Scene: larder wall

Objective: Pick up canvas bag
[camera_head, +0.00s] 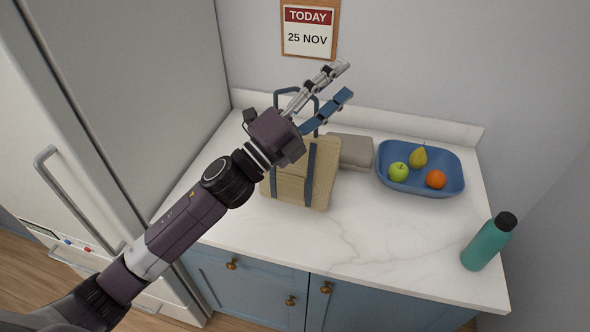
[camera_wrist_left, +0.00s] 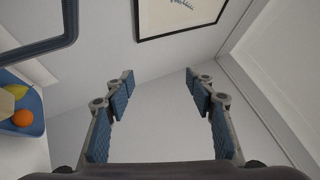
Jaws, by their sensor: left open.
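The canvas bag (camera_head: 322,178) is beige with dark blue straps and stands upright on the white counter, in the middle of the head view. Its dark blue handle (camera_head: 287,91) rises behind my left gripper. My left gripper (camera_head: 346,80) is open, with its fingers pointing up and to the right, over the top of the bag in the picture. The gripper and wrist hide part of the bag's upper left side. In the left wrist view the open fingers (camera_wrist_left: 158,76) have nothing between them, and a dark blue band (camera_wrist_left: 70,25), apparently the handle, shows at upper left. My right gripper is in neither view.
A grey-beige block-like item (camera_head: 356,152) lies right of the bag. A blue tray (camera_head: 455,160) with an apple, a pear and an orange stands farther right. A teal bottle (camera_head: 481,247) stands near the front right corner. The fridge (camera_head: 130,80) bounds the left; the counter's front middle (camera_head: 350,240) is clear.

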